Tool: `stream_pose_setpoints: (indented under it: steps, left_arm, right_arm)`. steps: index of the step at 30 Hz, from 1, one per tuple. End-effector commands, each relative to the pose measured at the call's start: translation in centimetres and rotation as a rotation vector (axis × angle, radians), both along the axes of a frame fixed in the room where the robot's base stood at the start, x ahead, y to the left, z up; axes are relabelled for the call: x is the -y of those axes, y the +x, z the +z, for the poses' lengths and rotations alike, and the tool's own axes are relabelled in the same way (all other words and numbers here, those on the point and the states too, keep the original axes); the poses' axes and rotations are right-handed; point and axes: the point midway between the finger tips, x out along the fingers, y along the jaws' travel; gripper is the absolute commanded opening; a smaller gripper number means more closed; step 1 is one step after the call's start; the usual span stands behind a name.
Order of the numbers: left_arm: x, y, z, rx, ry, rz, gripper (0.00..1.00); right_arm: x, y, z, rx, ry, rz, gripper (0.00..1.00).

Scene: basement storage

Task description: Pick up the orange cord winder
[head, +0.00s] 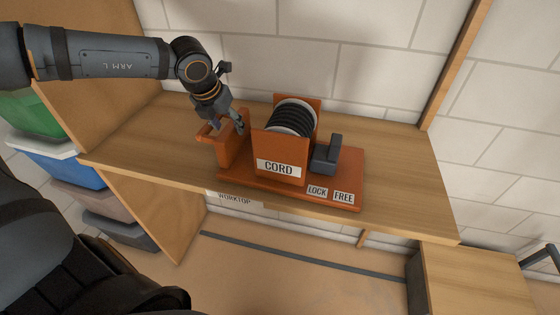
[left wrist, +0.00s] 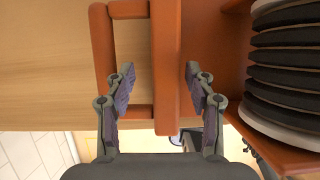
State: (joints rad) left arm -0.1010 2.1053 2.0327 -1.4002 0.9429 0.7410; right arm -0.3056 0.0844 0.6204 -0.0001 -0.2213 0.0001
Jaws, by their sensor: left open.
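The orange cord winder (head: 290,189) stands on the wooden worktop (head: 405,160), with a black coiled cord (head: 293,118) between two upright plates, the front one labelled CORD. An orange U-shaped handle (head: 228,152) rises at its left end; in the left wrist view the handle (left wrist: 102,45) joins an upright panel (left wrist: 166,60). My left gripper (head: 240,124) is open at the handle. In the left wrist view its fingers (left wrist: 158,78) lie either side of the panel, the left one over the handle's opening. Contact cannot be told. My right gripper is not in view.
A dark lever block (head: 327,154) sits on the winder's base near LOCK and FREE labels (head: 330,193). A white block wall (head: 375,60) stands behind the worktop. Coloured bins (head: 60,165) stand at the left, below worktop level. The worktop's right part is clear.

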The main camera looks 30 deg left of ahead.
Motion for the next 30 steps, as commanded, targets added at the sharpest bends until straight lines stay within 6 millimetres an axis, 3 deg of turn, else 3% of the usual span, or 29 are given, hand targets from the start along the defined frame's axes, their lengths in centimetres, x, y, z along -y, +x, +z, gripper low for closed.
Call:
stream_pose_setpoints:
  steps: [1,3,4,6,10,18,30]
  left_arm:
    - [0.0,0.2,-1.6,0.003,0.005,0.002,0.55]
    - [0.1,0.3,-1.9,0.005,0.004,0.002,0.55]
    - [0.2,0.5,-1.4,-0.003,0.005,0.001,0.55]
    - [0.4,0.9,-2.3,-0.006,0.003,0.001,0.55]
    - [0.3,1.5,-3.8,0.0,0.001,0.0,0.55]
    - [0.3,1.7,-4.1,0.002,-0.001,0.001,0.55]
    - [0.3,1.6,-4.2,0.002,-0.001,0.001,0.0]
  right_arm:
    - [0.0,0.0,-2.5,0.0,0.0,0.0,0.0]
    - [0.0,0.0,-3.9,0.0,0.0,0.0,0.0]
    - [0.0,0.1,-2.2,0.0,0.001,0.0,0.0]
    - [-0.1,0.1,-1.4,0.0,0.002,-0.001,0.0]
    - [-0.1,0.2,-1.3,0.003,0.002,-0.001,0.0]
    - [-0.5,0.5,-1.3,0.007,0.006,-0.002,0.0]
    - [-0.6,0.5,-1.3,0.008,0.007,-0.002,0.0]
